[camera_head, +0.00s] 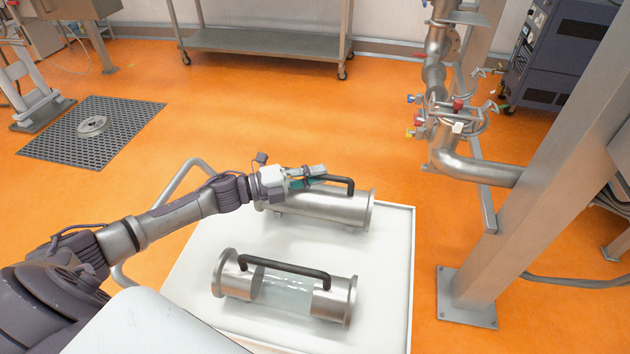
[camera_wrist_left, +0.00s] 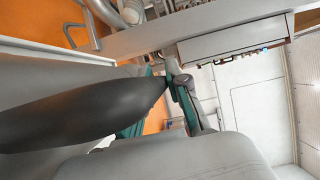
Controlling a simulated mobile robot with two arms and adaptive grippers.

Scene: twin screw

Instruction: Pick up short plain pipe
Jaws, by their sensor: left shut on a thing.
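The short plain pipe (camera_head: 318,204), a steel cylinder with flanged ends and a black handle, lies on the far part of a white table top (camera_head: 389,262). My left gripper (camera_head: 318,178) is at its handle and is shut on it. In the left wrist view the dark handle (camera_wrist_left: 90,105) runs large across the picture to the green-padded fingers (camera_wrist_left: 155,105). The pipe's body is partly hidden by my left arm. I cannot tell whether the pipe is lifted off the table. My right gripper is not in view.
A second pipe (camera_head: 335,297) with a clear middle section and black handle lies nearer on the table. A steel post (camera_head: 520,200) and piping with valves (camera_head: 437,105) stand to the right. A steel cart (camera_head: 265,42) is at the back. The orange floor is mostly open.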

